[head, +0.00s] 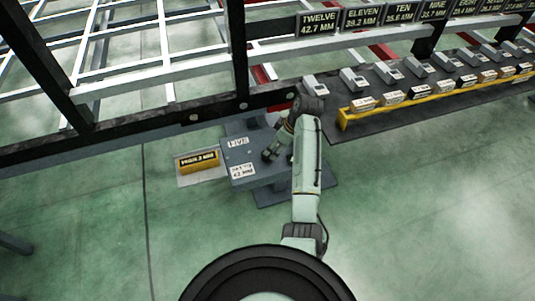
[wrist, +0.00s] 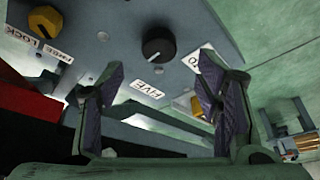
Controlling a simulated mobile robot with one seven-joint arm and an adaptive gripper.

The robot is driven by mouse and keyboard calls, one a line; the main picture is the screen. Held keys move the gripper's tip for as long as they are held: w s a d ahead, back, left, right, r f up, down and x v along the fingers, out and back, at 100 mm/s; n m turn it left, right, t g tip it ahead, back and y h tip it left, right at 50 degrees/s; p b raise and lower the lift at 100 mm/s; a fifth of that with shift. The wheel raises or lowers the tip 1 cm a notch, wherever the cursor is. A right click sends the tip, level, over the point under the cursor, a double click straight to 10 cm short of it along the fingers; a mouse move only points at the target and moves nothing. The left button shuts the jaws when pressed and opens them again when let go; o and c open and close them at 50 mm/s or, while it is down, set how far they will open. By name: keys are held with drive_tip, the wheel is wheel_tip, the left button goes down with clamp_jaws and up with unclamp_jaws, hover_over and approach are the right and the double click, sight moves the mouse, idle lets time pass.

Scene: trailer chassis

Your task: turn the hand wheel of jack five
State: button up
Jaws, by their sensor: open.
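In the wrist view a grey panel (wrist: 205,30) carries a round black knob (wrist: 158,45) with a white pointer mark. A white label reading FIVE (wrist: 147,89) sits just below it, so I take the knob for the hand wheel of jack five. My gripper (wrist: 162,98) is open, its two dark-padded fingers apart and empty, with the knob beyond the gap and not touched. In the head view my gripper (head: 272,152) is over a grey box (head: 240,157) with white labels, low beside the chassis rail.
An orange knob (wrist: 45,20) marked FREE and LOCK is at the wrist view's upper left. In the head view a yellow readout block (head: 197,161) lies left of the box. A dark bench (head: 450,108) with several small devices stands at right. The green floor in front is clear.

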drive_tip(key=x, duration=0.7)
drive_tip(key=shift+w+a+f+b, duration=0.1)
drive_tip(key=shift+a+f+b, duration=0.05)
drive_tip(key=shift+f+b, duration=0.2)
drive_tip(key=c, duration=1.2)
